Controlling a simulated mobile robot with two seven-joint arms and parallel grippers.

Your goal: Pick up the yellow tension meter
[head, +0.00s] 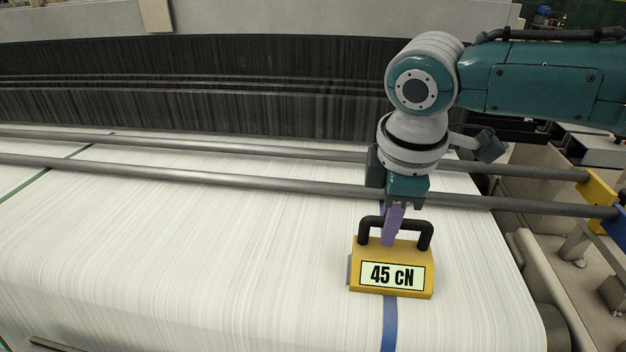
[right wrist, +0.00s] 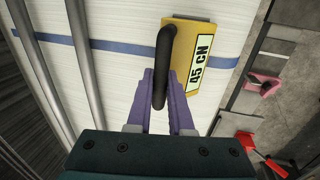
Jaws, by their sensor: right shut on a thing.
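The yellow tension meter (head: 393,250) has a black handle on top and a display reading "45 cN". In the head view it is at the blue stripe on the white warp sheet (head: 200,240). I cannot tell whether it touches the sheet. My right gripper (head: 393,232) comes down from above with purple fingers and is shut on the black handle. In the right wrist view the meter (right wrist: 208,40) lies beyond the fingers, and the handle (right wrist: 162,60) passes between the purple fingers (right wrist: 160,92). My left gripper is not in view.
Two grey horizontal bars (head: 250,188) cross the loom behind the meter. A dark band of threads (head: 180,90) rises at the back. Yellow and blue brackets (head: 598,190) and machine parts stand at the right. The sheet left of the meter is clear.

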